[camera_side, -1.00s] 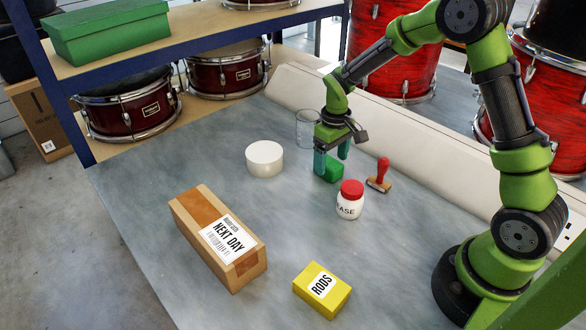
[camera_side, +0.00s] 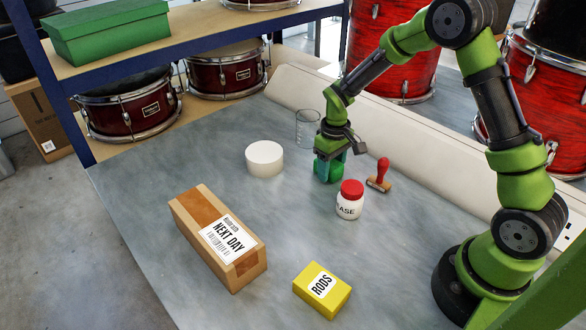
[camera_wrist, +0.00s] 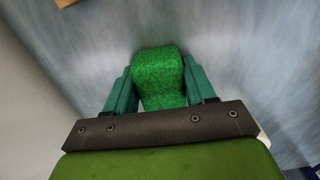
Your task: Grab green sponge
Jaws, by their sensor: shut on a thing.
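The green sponge (camera_wrist: 160,75) is a speckled green block between the two teal fingers of my gripper (camera_wrist: 155,92) in the wrist view. The fingers touch its two sides and squeeze it a little. In the side view my gripper (camera_side: 328,172) is low over the bench, shut around the sponge (camera_side: 330,176), which is mostly hidden by the fingers. I cannot tell whether the sponge is still touching the bench.
A white jar with a red lid (camera_side: 349,200) stands close in front of my gripper. A red-handled stamp (camera_side: 380,175) is to its right, a glass beaker (camera_side: 307,128) behind, a white round tub (camera_side: 264,158) to the left. A cardboard parcel (camera_side: 218,238) and yellow box (camera_side: 322,290) are nearer.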

